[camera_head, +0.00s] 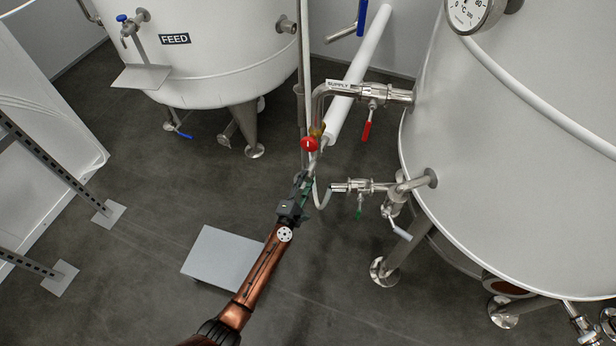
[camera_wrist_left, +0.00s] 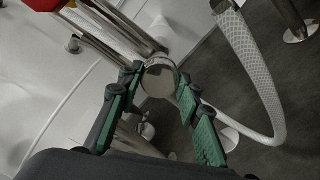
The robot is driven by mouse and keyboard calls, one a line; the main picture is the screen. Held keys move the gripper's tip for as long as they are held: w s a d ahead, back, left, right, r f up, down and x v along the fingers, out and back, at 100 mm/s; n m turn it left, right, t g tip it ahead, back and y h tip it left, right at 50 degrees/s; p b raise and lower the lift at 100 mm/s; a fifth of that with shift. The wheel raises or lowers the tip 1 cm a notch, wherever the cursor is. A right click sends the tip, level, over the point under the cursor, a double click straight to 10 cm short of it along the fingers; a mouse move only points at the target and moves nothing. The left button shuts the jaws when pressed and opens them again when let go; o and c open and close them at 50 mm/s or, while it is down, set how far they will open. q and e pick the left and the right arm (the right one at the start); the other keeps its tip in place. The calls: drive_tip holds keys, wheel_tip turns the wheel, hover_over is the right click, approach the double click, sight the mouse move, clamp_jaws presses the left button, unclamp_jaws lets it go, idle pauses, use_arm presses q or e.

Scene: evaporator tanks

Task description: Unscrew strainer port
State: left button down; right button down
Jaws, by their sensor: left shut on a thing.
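My left gripper (camera_head: 303,183) reaches up from the bottom of the head view to the lower end of the supply piping. In the left wrist view, the green-padded fingers of this gripper (camera_wrist_left: 158,84) are shut on a round, shiny metal cap (camera_wrist_left: 160,77), one finger on each side. I take this cap to be the strainer port; its threads are not visible. In the head view the cap is too small and covered to make out. The supply pipe (camera_head: 317,105) with a red knob (camera_head: 309,144) stands just above the gripper. My right gripper is not in view.
A braided hose (camera_wrist_left: 252,85) curves close to the right of the fingers. A red-handled valve (camera_head: 367,130) and a green-handled valve (camera_head: 359,208) are on the right tank's (camera_head: 520,170) pipes. The FEED tank (camera_head: 215,70) stands at upper left. A grey platform (camera_head: 224,258) lies left of my arm.

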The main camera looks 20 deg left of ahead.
use_arm(q)
drive_tip(key=shift+d, duration=0.5)
drive_tip(key=shift+f+n, duration=0.1)
drive_tip(key=shift+n, duration=0.8)
drive_tip(key=n, duration=0.3)
drive_tip(key=c, duration=1.7)
unclamp_jaws()
drive_tip(key=shift+o, duration=0.2)
drive_tip(key=shift+a, duration=0.1)
drive_tip(key=shift+a, duration=0.25)
